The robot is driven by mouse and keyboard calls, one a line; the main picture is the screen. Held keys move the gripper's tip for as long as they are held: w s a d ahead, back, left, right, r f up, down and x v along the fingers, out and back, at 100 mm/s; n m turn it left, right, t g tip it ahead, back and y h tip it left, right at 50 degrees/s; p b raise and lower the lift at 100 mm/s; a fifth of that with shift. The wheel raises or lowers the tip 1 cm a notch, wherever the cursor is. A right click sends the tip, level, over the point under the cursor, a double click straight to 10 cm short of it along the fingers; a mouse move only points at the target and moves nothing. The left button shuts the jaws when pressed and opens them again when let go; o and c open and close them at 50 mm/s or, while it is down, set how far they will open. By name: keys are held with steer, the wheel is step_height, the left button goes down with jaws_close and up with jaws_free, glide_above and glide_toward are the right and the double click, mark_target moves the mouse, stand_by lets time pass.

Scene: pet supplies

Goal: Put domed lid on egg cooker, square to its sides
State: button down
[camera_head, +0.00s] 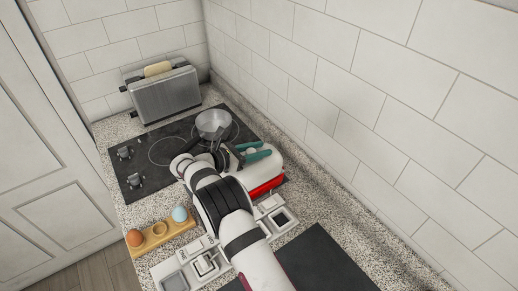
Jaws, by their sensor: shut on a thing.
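My gripper (251,154) has teal fingers and is over the right side of the cooktop. It is shut on a small pale part between the fingers, which looks like the knob of the domed lid. Just below and right of the fingers is a rounded white shape (267,170), apparently the lid. Under it shows a red body (268,186), apparently the egg cooker. My arm covers their left and near parts. I cannot tell whether the lid touches the cooker or is square to its sides.
A metal saucepan (213,122) stands on the black cooktop (150,180). A toaster (168,97) with bread is at the back. A wooden egg holder (160,240) has a brown egg and a blue egg. Pale square-welled units (174,284) and a dark panel (318,262) are nearer. A tiled wall runs along the right.

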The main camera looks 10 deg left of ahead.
steer(key=shift+f, duration=0.45)
stand_by(0.8)
steer(key=shift+c, duration=2.2)
jaws_free()
steer(key=v, duration=1.6)
